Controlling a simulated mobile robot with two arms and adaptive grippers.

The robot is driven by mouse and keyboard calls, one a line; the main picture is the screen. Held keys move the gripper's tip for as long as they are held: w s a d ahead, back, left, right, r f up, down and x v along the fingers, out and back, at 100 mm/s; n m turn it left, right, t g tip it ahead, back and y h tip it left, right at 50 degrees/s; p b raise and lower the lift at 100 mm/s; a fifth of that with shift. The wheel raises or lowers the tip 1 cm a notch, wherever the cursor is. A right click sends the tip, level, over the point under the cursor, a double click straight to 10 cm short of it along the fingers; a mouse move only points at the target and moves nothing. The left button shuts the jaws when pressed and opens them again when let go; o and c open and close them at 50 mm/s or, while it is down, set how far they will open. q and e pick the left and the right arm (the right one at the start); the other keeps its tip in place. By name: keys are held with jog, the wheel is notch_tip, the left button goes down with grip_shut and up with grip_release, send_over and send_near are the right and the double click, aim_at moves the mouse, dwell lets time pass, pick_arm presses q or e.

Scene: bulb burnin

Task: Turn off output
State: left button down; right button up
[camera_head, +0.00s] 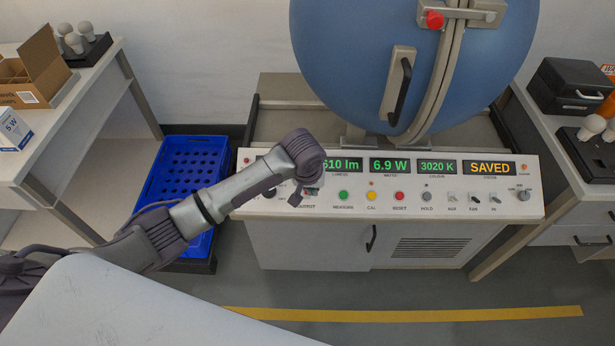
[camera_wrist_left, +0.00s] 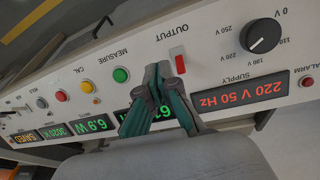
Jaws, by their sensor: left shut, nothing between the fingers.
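The output switch (camera_wrist_left: 180,61) is a small red rocker in a white frame on the sloped white control panel (camera_head: 400,207). It stands beside the OUTPUT label in the left wrist view. My left gripper (camera_wrist_left: 160,72) is shut and empty, with its fingertips right beside the switch. I cannot tell whether they touch it. In the head view my left arm reaches over the panel's left part and hides most of the gripper (camera_head: 295,198). The supply display (camera_wrist_left: 238,92) reads 220 V 50 Hz in red. My right gripper is not in view.
The green measure button (camera_wrist_left: 121,75) and black supply knob (camera_wrist_left: 264,32) flank the switch. A large blue sphere (camera_head: 340,60) stands behind the panel. The status display (camera_head: 490,169) reads SAVED. A blue crate (camera_head: 178,190) sits left, between a side table (camera_head: 75,115) and the panel.

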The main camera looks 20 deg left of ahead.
pick_arm(q)
notch_tip(320, 180, up, 7)
jog(key=w+a+n+y, duration=0.1)
jog(key=a, duration=0.1)
jog(key=shift+w, duration=0.4)
jog(key=shift+f, duration=0.15)
jog(key=x, duration=0.9)
jog(key=shift+w+f, duration=0.15)
jog(key=shift+f, duration=0.25)
jog(key=shift+a, duration=0.1)
